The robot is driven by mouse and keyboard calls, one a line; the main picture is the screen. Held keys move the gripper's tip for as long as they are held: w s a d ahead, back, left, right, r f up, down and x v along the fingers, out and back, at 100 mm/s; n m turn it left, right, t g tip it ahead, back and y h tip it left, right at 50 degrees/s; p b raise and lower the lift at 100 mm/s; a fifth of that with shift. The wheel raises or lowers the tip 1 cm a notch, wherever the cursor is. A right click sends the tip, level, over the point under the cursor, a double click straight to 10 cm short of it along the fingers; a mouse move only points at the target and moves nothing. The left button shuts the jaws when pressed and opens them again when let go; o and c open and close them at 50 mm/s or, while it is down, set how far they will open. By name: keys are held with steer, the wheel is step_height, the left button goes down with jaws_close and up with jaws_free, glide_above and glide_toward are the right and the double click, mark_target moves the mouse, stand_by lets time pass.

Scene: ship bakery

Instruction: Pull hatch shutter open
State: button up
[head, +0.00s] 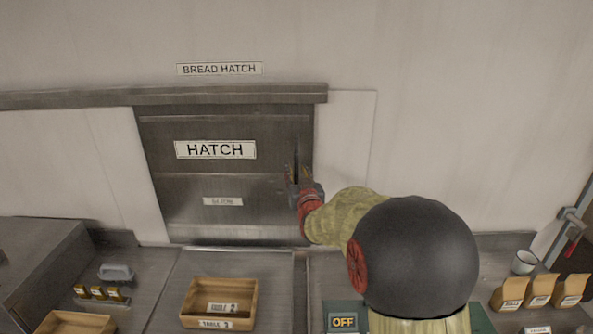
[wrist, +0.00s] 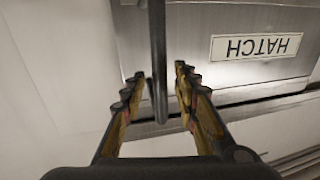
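The hatch shutter (head: 225,181) is a dark metal panel labelled HATCH, set in the wall and shown covering its opening. Its upright dark bar handle (head: 296,160) is near the shutter's right edge. My gripper (head: 298,172) is at this handle, and my arm partly hides the lower right of the panel. In the wrist view the bar handle (wrist: 158,60) runs between the two fingers of my gripper (wrist: 160,72). A gap shows on each side of the bar, so the fingers are open around it. The shutter (wrist: 210,70) appears upside down there.
A rail (head: 170,96) runs above the shutter and on to the left. On the counter below are a wooden tray (head: 254,300), a grey-handled item (head: 115,272), paper bags (head: 540,291) and a cup (head: 524,262). The wall right of the shutter is bare.

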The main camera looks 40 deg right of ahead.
steer(key=shift+w+d, duration=0.1)
steer(key=shift+w, duration=0.15)
steer(key=shift+c, duration=0.3)
jaws_close()
stand_by(0.5)
